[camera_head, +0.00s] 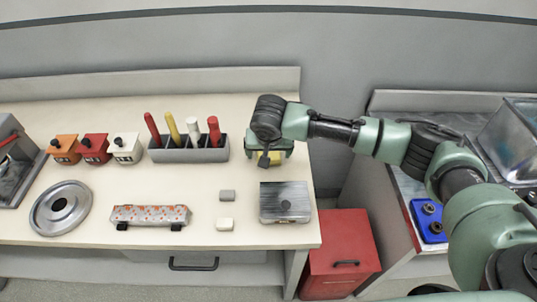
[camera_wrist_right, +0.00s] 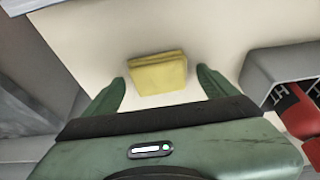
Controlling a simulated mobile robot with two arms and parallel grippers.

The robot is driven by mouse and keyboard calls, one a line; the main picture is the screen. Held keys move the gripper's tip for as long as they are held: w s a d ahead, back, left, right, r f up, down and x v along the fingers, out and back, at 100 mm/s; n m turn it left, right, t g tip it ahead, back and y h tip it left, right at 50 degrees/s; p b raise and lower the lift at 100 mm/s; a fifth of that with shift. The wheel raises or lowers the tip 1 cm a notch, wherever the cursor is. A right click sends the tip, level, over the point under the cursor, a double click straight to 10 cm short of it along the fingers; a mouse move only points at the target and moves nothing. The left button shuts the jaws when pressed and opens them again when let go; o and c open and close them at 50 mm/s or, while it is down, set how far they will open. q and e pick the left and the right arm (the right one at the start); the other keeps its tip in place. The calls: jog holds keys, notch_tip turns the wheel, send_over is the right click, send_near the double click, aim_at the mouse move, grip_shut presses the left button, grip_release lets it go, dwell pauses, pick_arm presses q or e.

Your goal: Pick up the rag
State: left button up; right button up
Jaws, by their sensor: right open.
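The rag (camera_wrist_right: 158,74) is a folded yellow cloth lying on the pale worktop. My right gripper (camera_wrist_right: 160,77) is open above it in the wrist view. One fingertip is on each side of the rag, with a gap to both edges. In the head view my right gripper (camera_head: 268,152) points down at the back right of the worktop and hides most of the rag; a bit of yellow (camera_head: 276,159) shows beneath it. I cannot tell how high the fingertips are above the worktop. My left gripper is not in view.
A grey holder (camera_head: 188,155) with red, yellow and white handles stands left of my gripper. A grey metal box (camera_head: 285,203) sits in front. Two small blocks (camera_head: 226,209), a patterned roll (camera_head: 150,215) and a round metal disc (camera_head: 61,208) lie on the worktop (camera_head: 110,188).

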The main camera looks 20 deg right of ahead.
aim_at(269, 155)
jog(key=c, duration=1.4)
jog(key=shift+r, duration=0.1)
notch_tip(269, 155, up, 20)
jog(key=shift+f+b, duration=0.1)
jog(key=shift+b, duration=0.6)
